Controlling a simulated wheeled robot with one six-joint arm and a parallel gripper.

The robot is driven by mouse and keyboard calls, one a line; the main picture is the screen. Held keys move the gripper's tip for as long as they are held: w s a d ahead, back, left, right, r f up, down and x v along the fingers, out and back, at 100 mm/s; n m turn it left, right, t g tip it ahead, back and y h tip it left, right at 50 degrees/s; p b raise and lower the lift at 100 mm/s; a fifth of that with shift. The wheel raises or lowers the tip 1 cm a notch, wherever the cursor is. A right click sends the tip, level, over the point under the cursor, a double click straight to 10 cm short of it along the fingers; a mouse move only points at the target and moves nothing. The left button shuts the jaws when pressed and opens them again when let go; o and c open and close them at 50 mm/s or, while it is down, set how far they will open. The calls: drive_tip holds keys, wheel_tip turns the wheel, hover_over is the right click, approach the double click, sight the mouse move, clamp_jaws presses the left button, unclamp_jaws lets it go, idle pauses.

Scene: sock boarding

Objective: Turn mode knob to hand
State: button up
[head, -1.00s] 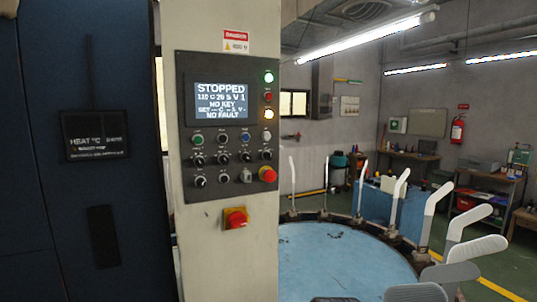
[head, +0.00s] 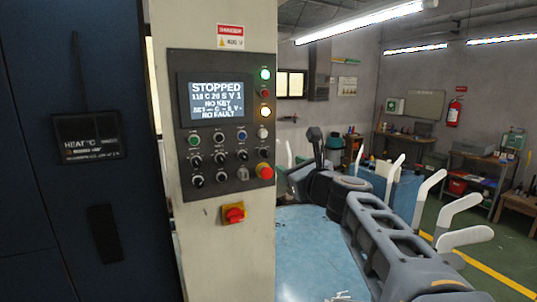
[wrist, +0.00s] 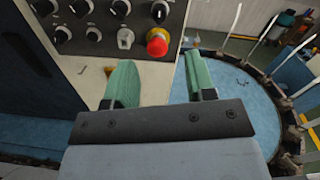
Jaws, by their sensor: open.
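The control panel (head: 176,120) is on a pale column in the head view. Its screen (head: 217,99) reads STOPPED, NO KEY and NO FAULT. Below are several black knobs with white marks, such as one in the lower row (head: 197,181); they also show at the top of the wrist view (wrist: 93,33). Their labels are too small to read, so I cannot tell which is the mode knob. My gripper (wrist: 160,82) is open, with green fingers apart and nothing between them. It is below and apart from the panel's lower edge in the wrist view.
A red mushroom button (wrist: 157,42) and silver key switch (wrist: 125,38) sit beside the knobs. A red-yellow rotary switch (head: 233,213) is below the panel. A round blue table (head: 305,245) ringed with upright white forms (head: 430,186) stands right of the column.

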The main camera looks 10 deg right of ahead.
sight(268, 155)
drive_tip(key=p+x, duration=0.2)
drive_tip(key=x, duration=1)
drive_tip(key=shift+w, duration=0.15)
drive_tip(key=c, duration=0.9)
